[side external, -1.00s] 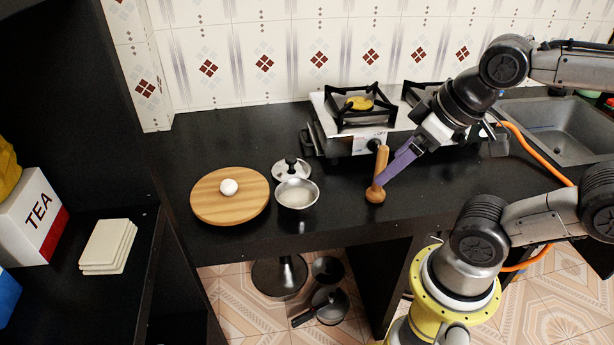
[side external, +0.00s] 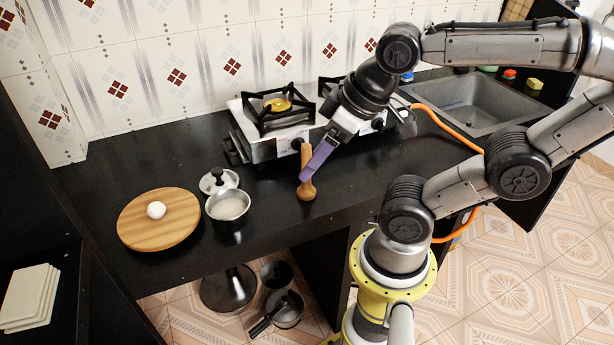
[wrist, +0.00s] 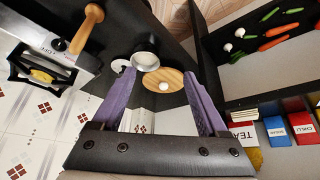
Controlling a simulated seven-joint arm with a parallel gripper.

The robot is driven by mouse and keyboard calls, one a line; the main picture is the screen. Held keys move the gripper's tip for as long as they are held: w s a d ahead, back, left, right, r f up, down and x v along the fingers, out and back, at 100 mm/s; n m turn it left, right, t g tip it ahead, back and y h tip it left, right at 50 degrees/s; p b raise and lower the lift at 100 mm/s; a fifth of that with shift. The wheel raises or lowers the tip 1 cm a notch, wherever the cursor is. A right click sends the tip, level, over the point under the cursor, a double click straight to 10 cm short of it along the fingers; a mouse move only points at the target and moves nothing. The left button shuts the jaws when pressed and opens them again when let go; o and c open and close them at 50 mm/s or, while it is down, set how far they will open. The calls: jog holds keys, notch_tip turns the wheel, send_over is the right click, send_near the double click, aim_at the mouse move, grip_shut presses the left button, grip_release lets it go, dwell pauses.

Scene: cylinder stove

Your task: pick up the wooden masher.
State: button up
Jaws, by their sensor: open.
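The wooden masher (side external: 306,192) stands upright on the black counter in the side view, handle up and round base down. In the wrist view the masher (wrist: 87,26) is at the upper left, outside the space between my fingers. My gripper (side external: 308,173) has purple fingers; in the side view they reach down from the right and overlap the masher's handle in the picture. In the wrist view my gripper (wrist: 159,74) is open, its fingers wide apart with nothing held between them. The side view alone does not show whether a finger touches the masher.
A stove (side external: 240,122) stands behind the masher. A small pot (side external: 229,221), a lid (side external: 214,181) and a round wooden board (side external: 140,229) with a white egg-like object (side external: 156,210) lie to the left. A sink (side external: 470,100) is at the right. Bare counter surrounds the masher.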

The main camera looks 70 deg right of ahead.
jog(key=shift+c, duration=0.3)
jog(key=m+g, duration=0.6)
jog(key=m, duration=1)
send_over(306, 145)
jog(key=f, duration=0.5)
jog(key=shift+w+a+f, duration=0.2)
jog(key=shift+w+f, duration=0.05)
jog(key=shift+w, duration=0.15)
jog(key=shift+s+d+f, duration=0.2)
jog(key=shift+f, duration=0.05)
jog(key=shift+s+f, duration=0.1)
jog(key=shift+f, duration=0.25)
notch_tip(306, 145, down, 13)
jog(key=shift+s+d+r, duration=0.1)
jog(key=shift+d, duration=0.05)
